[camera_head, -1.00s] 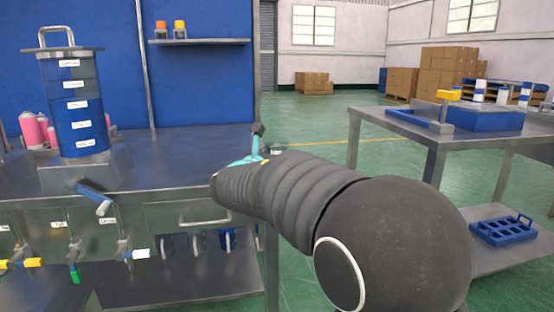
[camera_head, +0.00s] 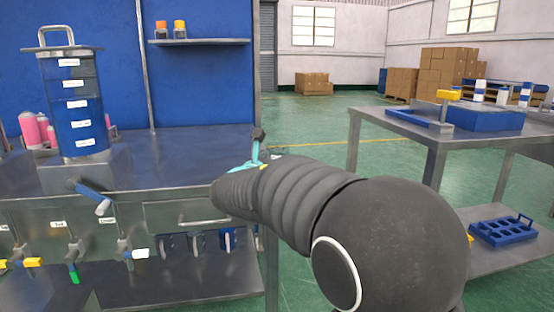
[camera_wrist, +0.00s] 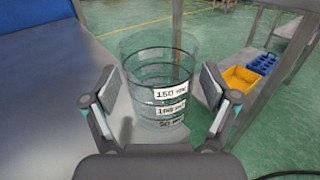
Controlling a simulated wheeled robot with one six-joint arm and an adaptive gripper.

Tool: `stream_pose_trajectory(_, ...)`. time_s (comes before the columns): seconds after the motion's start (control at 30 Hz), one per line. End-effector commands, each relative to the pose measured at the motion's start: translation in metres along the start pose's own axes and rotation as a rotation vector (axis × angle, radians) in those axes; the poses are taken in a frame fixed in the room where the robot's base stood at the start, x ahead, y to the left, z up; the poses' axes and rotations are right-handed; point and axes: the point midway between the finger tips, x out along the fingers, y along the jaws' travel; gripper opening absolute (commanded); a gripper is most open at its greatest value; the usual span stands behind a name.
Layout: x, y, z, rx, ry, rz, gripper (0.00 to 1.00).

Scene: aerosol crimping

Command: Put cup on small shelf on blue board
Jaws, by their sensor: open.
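The cup (camera_wrist: 158,84) is clear, with white volume labels on its side. In the wrist view it stands upright on the grey metal table (camera_wrist: 60,110), between the two fingers of my gripper (camera_wrist: 160,100). The fingers are open, with a visible gap on each side of the cup. In the head view my arm hides the cup, and only a small part of my gripper (camera_head: 257,150) shows at the table's right end. The small shelf (camera_head: 205,42) is on the blue board (camera_head: 100,20) behind the table.
A tall blue cylinder with a handle (camera_head: 75,105) and pink cans (camera_head: 35,130) stand on the table's left. A second table (camera_head: 400,120) is at the right, with a blue rack (camera_head: 502,230) below.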

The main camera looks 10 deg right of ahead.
Motion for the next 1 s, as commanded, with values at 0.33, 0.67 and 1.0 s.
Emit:
stream_pose_trajectory(0.33,-0.053,-0.002,0.002,0.002,0.0,0.004,0.86)
stream_pose_trajectory(0.67,-0.116,-0.002,0.002,0.001,0.0,0.003,0.86)
stream_pose_trajectory(1.0,-0.138,-0.003,0.002,0.0,0.001,0.0,0.86)
